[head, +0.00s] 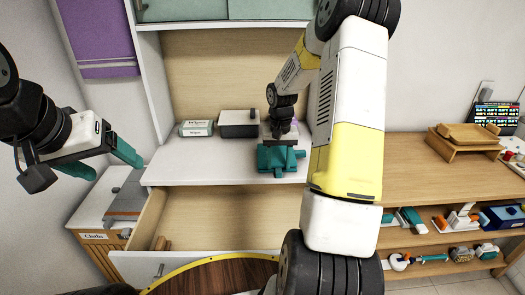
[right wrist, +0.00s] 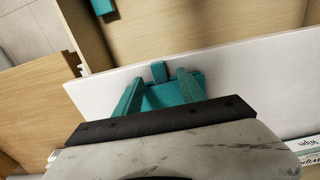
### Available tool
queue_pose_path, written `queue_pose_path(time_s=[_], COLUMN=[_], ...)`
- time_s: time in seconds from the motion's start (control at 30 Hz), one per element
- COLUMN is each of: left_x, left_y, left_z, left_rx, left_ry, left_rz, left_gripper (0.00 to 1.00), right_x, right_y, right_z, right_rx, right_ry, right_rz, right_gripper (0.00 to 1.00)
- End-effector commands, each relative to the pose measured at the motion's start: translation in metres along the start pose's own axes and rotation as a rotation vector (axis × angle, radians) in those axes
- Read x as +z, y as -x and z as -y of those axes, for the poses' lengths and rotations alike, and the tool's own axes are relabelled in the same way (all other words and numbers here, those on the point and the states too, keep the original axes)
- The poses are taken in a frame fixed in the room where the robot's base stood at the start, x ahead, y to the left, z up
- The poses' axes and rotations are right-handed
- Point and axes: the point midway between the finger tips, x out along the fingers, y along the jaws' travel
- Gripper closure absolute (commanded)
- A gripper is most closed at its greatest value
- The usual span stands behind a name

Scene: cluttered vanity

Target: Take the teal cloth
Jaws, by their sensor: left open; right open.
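The teal cloth (head: 281,160) lies on the white counter near its front edge, partly hidden under my right gripper (head: 281,150). In the right wrist view the cloth (right wrist: 168,96) shows between the two teal fingers of my right gripper (right wrist: 160,88). The fingers are apart, and I cannot tell whether they touch the cloth. Cloth and fingers have nearly the same colour, so their borders are hard to tell. My left gripper (head: 108,160) is open and empty at the left, away from the cloth.
A wipes pack (head: 196,128) and a grey box (head: 239,124) stand behind on the counter. An open drawer (head: 215,215) juts out below it. A wooden stand (head: 466,143) is on the right-hand desk, above shelves of small items. A round wooden stool top (head: 215,277) is in front.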

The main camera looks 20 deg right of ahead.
Motion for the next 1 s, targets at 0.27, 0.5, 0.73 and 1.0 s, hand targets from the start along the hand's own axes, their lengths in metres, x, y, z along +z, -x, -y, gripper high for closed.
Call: queue_pose_path(time_s=[0.27, 0.5, 0.73, 1.0], left_x=[0.0, 0.0, 0.0, 0.0], left_y=[0.0, 0.0, 0.0, 0.0], left_z=[0.0, 0.0, 0.0, 0.0], left_rx=[0.0, 0.0, 0.0, 0.0], left_ry=[0.0, 0.0, 0.0, 0.0], left_rz=[0.0, 0.0, 0.0, 0.0], left_gripper=[0.26, 0.26, 0.26, 0.26], right_x=[0.001, 0.001, 0.001, 0.001], right_y=[-0.03, -0.03, -0.029, -0.029], right_z=[-0.001, -0.001, -0.001, -0.001], right_rx=[-0.001, 0.0, 0.0, 0.0], right_ry=[0.001, 0.0, 0.0, 0.001], right_rz=[0.001, -0.001, -0.001, -0.002], right_gripper=[0.53, 0.59, 1.0, 1.0])
